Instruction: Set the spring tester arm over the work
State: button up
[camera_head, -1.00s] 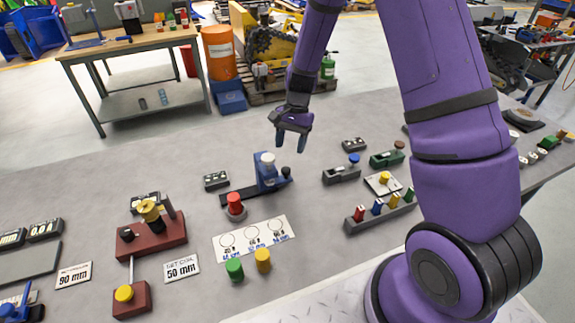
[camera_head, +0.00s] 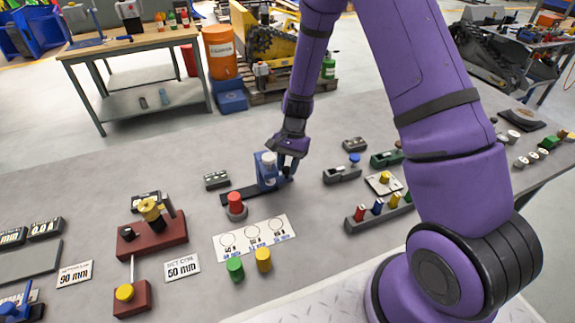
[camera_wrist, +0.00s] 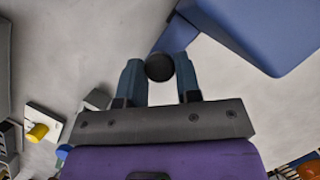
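The spring tester stands mid-bench in the head view. It has a blue column (camera_head: 266,178) with a white cap (camera_head: 268,159) and a dark flat base (camera_head: 238,194). A black round knob on its right side shows in the wrist view (camera_wrist: 159,67). My gripper (camera_head: 287,163) is down at this knob, right of the column. In the wrist view my gripper's fingers (camera_wrist: 160,80) flank the knob closely on both sides, with no clear gap. The gripper hides most of the knob in the head view. A red weight (camera_head: 235,201) sits at the base's left front end.
A white card with circles (camera_head: 255,238) lies in front, with a green (camera_head: 235,268) and a yellow weight (camera_head: 263,259). A small dark display box (camera_head: 217,180) stands left. Grey fixtures (camera_head: 342,175) and a peg rack (camera_head: 380,213) stand right. A red-brown fixture (camera_head: 152,238) stands further left.

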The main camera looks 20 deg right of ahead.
grip_shut()
jog(key=a, duration=1)
jog(key=shift+a, duration=0.2)
jog(key=o, duration=0.7)
grip_release()
jog(key=shift+a, duration=0.15)
jog(key=shift+c, duration=0.2)
jog(key=shift+o, duration=0.4)
jog(key=shift+r, duration=0.1)
jog(key=v, duration=1)
jog(key=shift+r, duration=0.3)
jog(key=shift+w, duration=0.1)
